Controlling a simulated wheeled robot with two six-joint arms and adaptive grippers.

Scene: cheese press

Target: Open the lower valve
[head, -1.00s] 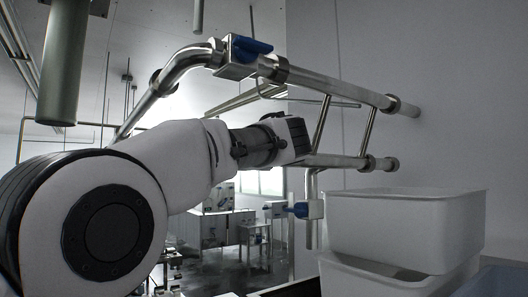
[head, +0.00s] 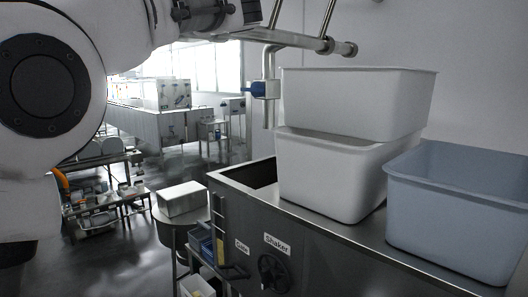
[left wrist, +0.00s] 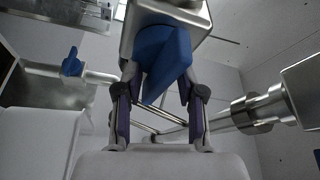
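The lower valve (head: 262,89) is a small metal block with a blue handle on the downspout in the head view, the handle pointing left. A smaller blue handle (left wrist: 72,62) stands on a pipe at left. My right gripper is out of view.
Two stacked white tubs (head: 350,105) and a grey-blue tub (head: 460,200) stand on the steel counter (head: 345,250), right of the downspout. A metal pipe with flanges (left wrist: 262,107) runs at right in the wrist view. Open floor (head: 120,255) lies at left.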

